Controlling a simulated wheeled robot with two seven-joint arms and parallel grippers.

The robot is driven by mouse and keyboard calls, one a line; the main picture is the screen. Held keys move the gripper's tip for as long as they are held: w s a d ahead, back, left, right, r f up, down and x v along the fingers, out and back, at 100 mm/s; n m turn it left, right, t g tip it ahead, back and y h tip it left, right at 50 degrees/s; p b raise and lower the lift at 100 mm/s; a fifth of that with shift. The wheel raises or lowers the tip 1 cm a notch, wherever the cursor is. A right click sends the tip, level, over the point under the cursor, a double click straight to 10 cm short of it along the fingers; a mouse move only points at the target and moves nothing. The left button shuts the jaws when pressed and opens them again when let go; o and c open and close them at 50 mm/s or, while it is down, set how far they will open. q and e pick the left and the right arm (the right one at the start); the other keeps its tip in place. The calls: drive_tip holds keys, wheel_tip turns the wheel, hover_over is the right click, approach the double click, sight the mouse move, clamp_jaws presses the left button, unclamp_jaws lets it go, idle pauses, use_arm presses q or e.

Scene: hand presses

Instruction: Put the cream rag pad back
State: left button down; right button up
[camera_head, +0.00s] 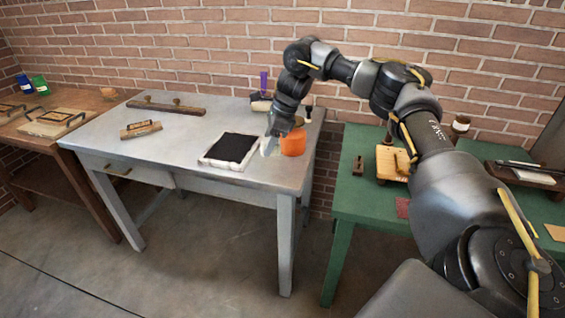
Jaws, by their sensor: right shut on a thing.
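My right gripper (272,137) reaches down over the right part of the pale grey table (186,133), its fingers pointing at the tabletop. It is shut on a small pale thing, which looks like the cream rag pad (268,148). The pad is mostly hidden by the fingers, and I cannot tell whether it touches the table. An orange object (293,143) stands just right of the gripper, close to it. A black slab in a white frame (231,150) lies just left of the pad. My left gripper is not in view.
A purple-handled tool (263,84) is behind the gripper. A long wooden bar (166,107) and a wooden block with a handle (141,129) lie further left. A green table (343,197) stands right, a brown bench (70,137) left. The grey table's front left is clear.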

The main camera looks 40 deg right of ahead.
sight(280, 153)
drive_tip(key=f, duration=0.1)
drive_tip(key=s+d+f, duration=0.1)
drive_tip(key=d+f, duration=0.1)
drive_tip(key=f, duration=0.1)
drive_tip(key=shift+s+d, duration=0.2)
drive_tip(key=shift+d, duration=0.05)
drive_tip(key=shift+s+d+f, duration=0.1)
drive_tip(key=shift+d+f, duration=0.05)
drive_tip(key=f, duration=0.2)
drive_tip(key=f+p, duration=0.1)
drive_tip(key=shift+s+d+f, duration=0.1)
drive_tip(key=shift+s+d, duration=0.1)
drive_tip(key=shift+d, duration=0.05)
drive_tip(key=shift+f, duration=0.3)
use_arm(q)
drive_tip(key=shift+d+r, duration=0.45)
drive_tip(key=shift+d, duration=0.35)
use_arm(e)
drive_tip(key=o, duration=1)
drive_tip(key=shift+f, duration=0.15)
drive_tip(key=shift+c, duration=0.2)
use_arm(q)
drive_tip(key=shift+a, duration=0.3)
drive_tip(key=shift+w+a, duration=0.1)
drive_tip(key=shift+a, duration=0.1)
